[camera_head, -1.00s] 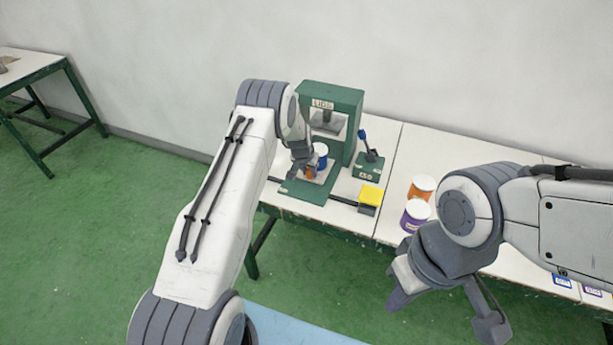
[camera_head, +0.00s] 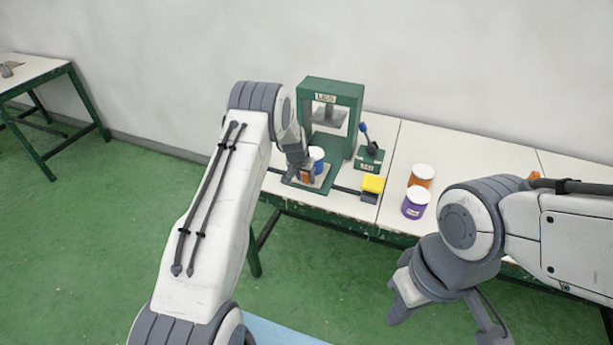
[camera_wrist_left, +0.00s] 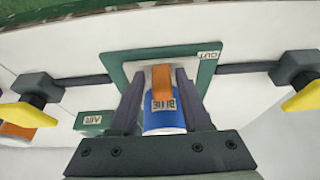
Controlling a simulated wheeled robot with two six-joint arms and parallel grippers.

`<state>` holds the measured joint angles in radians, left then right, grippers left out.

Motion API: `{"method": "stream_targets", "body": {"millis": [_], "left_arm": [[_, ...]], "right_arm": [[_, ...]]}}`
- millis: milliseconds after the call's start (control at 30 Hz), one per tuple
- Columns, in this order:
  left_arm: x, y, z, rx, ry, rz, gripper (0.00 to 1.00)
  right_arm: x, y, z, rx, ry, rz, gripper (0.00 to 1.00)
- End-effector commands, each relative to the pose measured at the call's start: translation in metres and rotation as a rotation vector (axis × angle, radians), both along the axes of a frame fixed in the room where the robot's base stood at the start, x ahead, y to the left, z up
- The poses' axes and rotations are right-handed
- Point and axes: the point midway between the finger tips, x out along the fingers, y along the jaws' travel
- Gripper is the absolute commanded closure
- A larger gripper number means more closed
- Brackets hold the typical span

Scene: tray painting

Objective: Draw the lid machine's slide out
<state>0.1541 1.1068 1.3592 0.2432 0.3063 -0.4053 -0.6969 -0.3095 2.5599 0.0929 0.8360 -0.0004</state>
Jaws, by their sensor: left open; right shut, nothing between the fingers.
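The lid machine (camera_head: 352,95) is a green frame marked LIDS on the white table. Its low slide holds a blue can with a white lid (camera_head: 317,153); the can shows blue in the left wrist view (camera_wrist_left: 164,122). An orange upright piece (camera_wrist_left: 162,80) stands by the can's near side. My left gripper (camera_wrist_left: 160,85) is open, its two fingers on either side of the orange piece; I cannot tell whether they touch it. A green plate marked OUT (camera_wrist_left: 207,72) lies around the slide. My right gripper (camera_head: 402,298) is shut and empty, off the table's front edge.
A yellow pad (camera_head: 372,184) sits right of the slide on a dark rail; another yellow pad (camera_wrist_left: 305,97) shows in the wrist view. A green block with a blue-tipped lever (camera_head: 369,157) stands behind. Orange (camera_head: 421,176) and purple cans (camera_head: 415,203) stand further right.

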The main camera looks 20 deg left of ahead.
Motion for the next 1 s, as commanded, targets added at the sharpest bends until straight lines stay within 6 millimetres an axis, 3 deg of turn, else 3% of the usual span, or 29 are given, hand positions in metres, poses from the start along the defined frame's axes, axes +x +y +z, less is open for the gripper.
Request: {"method": "stream_targets", "body": {"millis": [433, 800, 1000], "left_arm": [[0.0, -0.001, 0.008, 0.002, -0.008, -0.001, 0.4], [-0.025, 0.001, 0.069, 0.003, -0.009, -0.001, 0.4], [-0.036, 0.001, 0.092, 0.002, -0.006, 0.0, 0.4]], "right_arm": [[0.0, 0.0, -0.002, 0.0, 0.0, 0.0, 1.0], [0.0, 0.0, -0.014, 0.0, 0.0, 0.0, 1.0], [0.0, 0.0, -0.017, 0.0, 0.0, 0.0, 1.0]]}}
